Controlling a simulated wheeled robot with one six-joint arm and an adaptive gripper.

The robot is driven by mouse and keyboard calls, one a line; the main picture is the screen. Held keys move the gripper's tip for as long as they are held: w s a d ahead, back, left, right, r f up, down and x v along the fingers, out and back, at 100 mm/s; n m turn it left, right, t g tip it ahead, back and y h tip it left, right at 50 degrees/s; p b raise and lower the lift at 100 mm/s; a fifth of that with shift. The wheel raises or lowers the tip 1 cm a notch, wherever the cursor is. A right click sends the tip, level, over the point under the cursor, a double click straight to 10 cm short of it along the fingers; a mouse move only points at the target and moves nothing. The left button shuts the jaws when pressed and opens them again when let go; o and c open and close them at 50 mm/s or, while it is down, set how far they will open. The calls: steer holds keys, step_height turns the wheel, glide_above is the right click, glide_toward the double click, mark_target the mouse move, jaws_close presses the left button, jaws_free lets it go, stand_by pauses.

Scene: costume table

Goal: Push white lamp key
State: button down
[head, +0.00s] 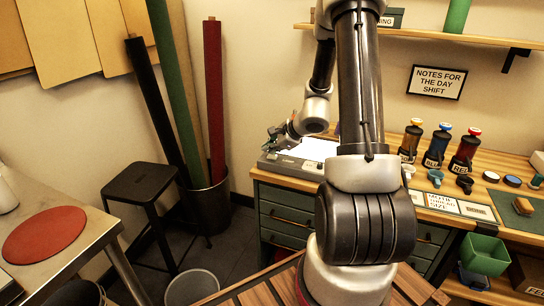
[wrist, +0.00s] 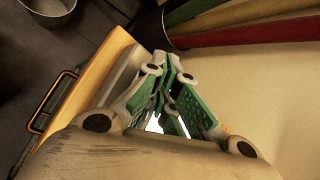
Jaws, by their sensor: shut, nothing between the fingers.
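A low grey light box (head: 290,163) with a bright white top sits at the left end of the wooden counter in the head view. Its front strip carries small marks too small to tell apart, so I cannot pick out the white lamp key. My gripper (head: 274,132) is over the box's left end. In the wrist view my gripper (wrist: 170,112) is shut and empty, its green-padded fingers together. The grey edge of the light box (wrist: 122,76) shows beside and behind the fingers, which hide much of it. I cannot tell whether they touch it.
The counter's left edge (wrist: 85,85) and a drawer handle (wrist: 48,102) lie close to my gripper. A bin with long fabric rolls (head: 208,205) stands left of the counter. Labelled pump bottles (head: 437,148) stand to the right. A black stool (head: 145,185) is further left.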

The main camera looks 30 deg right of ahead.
mark_target(271, 157)
steer(key=shift+f, duration=0.45)
stand_by(0.6)
steer(key=shift+r, duration=0.95)
step_height(271, 157, up, 6)
steer(key=shift+f, duration=0.1)
stand_by(0.5)
